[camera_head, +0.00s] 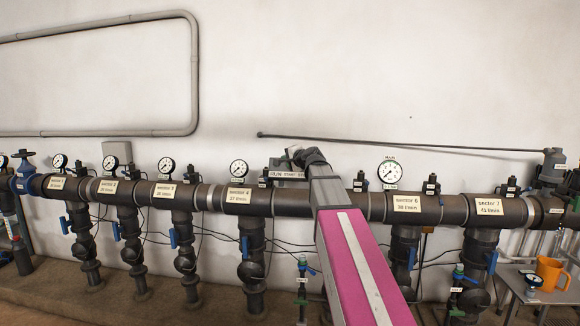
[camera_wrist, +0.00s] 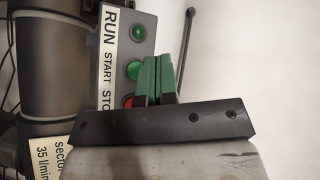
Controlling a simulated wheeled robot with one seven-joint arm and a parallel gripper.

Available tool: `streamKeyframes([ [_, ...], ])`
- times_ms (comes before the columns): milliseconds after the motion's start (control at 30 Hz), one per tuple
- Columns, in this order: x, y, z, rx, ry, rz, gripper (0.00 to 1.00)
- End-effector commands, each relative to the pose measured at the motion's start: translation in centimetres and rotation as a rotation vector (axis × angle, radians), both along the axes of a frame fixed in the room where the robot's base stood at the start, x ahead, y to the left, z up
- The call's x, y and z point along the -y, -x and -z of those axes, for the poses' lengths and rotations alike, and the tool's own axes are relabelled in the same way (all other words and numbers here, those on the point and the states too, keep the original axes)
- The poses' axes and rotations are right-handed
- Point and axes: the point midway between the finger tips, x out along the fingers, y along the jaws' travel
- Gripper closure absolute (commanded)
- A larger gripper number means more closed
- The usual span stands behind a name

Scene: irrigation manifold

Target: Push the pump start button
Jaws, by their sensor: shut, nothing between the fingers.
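A grey control panel (camera_wrist: 150,28) shows in the wrist view with a strip marked RUN, START and STOP. The green pump start button (camera_wrist: 133,69) is in the middle beside START, with a green RUN lamp (camera_wrist: 137,33) above and a red stop button (camera_wrist: 128,102) below. My gripper (camera_wrist: 167,62) is shut and empty, its green fingers just right of the start button in the picture. I cannot tell whether they touch the panel. In the head view my gripper (camera_head: 310,157) is at the wall, largely hiding the panel.
A thick dark manifold pipe (camera_head: 270,203) runs across, with labelled sectors, gauges and blue-handled valves below. A thin rod (camera_head: 400,143) is on the wall above. An orange mug (camera_head: 549,272) stands on a small table at right.

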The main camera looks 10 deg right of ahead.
Motion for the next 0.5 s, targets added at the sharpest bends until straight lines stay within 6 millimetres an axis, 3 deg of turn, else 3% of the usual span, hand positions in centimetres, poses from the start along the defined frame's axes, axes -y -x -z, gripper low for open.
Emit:
streamKeyframes([
  [200, 0.9, -2.6, 1.4, -0.001, 0.000, 0.001, 1.00],
  [500, 1.6, -5.0, 3.0, -0.001, 0.000, 0.000, 1.00],
])
